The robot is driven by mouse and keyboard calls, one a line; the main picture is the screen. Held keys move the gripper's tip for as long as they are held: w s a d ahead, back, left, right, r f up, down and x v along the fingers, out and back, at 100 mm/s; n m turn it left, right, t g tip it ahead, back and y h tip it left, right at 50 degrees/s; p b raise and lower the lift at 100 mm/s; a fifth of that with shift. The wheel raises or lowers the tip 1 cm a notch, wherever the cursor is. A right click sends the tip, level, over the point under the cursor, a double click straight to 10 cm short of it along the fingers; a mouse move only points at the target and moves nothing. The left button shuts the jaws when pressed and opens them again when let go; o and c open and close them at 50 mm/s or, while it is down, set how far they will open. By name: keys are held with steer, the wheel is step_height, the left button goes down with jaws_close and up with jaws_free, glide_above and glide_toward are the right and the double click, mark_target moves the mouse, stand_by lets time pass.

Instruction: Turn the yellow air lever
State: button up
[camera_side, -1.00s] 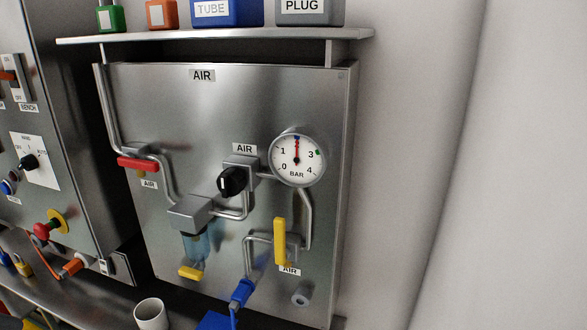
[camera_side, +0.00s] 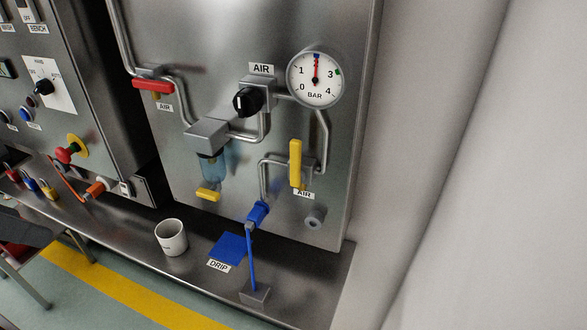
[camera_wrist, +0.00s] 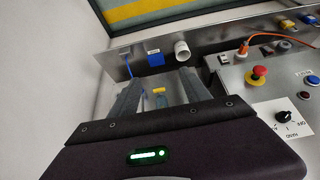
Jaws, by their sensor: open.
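The yellow air lever (camera_side: 296,163) stands upright on a pipe valve on the steel panel, below the pressure gauge (camera_side: 315,79) and above an AIR label (camera_side: 305,194). The gauge's red needle points straight up. My gripper (camera_wrist: 158,82) shows only in the wrist view, with its two fingers spread and nothing held. A small yellow piece (camera_wrist: 159,91) shows between the fingers; it looks like the yellow drain piece (camera_side: 208,195) under the blue filter bowl. I cannot make out the lever in the wrist view; a finger may hide it.
A red lever (camera_side: 153,86), a black knob (camera_side: 247,102) and pipes stick out nearby. A white cup (camera_side: 171,237) and blue pad (camera_side: 229,248) are on the shelf (camera_side: 317,277).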

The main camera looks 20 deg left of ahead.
steer(key=w+d+t+h, duration=0.1)
steer(key=w+d, duration=0.3)
steer(key=w, duration=0.2)
steer(key=w+d+r+t+h, duration=0.1)
steer(key=w+d, duration=0.4)
steer(key=w, duration=0.1)
steer(key=w+d+r+t+h, duration=0.1)
steer(key=w+d+t, duration=0.1)
steer(key=w+d, duration=0.3)
steer(key=shift+w+d+h, duration=0.15)
steer(key=shift+w+h, duration=0.25)
steer(key=shift+w, duration=0.6)
steer(key=shift+c, duration=1.2)
steer(key=t+y, duration=0.3)
steer(key=t, duration=0.5)
glide_toward(295, 155)
steer(key=w, duration=0.4)
steer(key=shift+w+f, duration=0.1)
steer(key=shift+f, duration=0.15)
steer(key=shift+y, duration=0.4)
steer(key=w, duration=0.6)
steer(key=shift+w+d+r, duration=0.1)
steer(key=shift+w+d, duration=0.05)
steer(key=shift+w, duration=0.1)
jaws_close()
